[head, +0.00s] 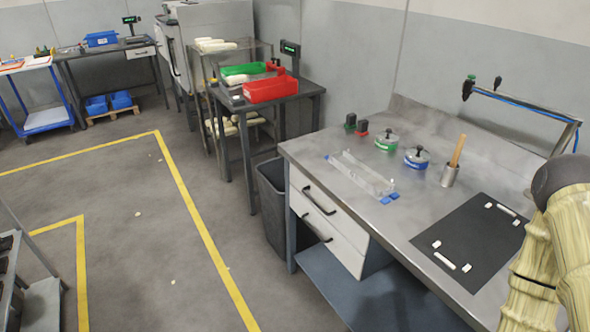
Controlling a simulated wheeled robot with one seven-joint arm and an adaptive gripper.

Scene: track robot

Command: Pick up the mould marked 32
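I cannot read a 32 on anything in view, so I cannot tell which thing is the mould. On the steel workbench (335,140) lies a long, clear, trough-like piece (362,176) with blue parts at its near end. Behind it stand two round metal pieces with dark knobs, one with a green band (387,143) and one with a blue band (416,160). My arm, in a ribbed cream cover, rises at the right edge. My gripper is not in view.
A metal cup with a wooden handle (450,174) and a black mat (468,245) with white pieces are on the bench. A dark bin (275,190) stands beside the bench. Yellow-lined floor at left is mostly clear.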

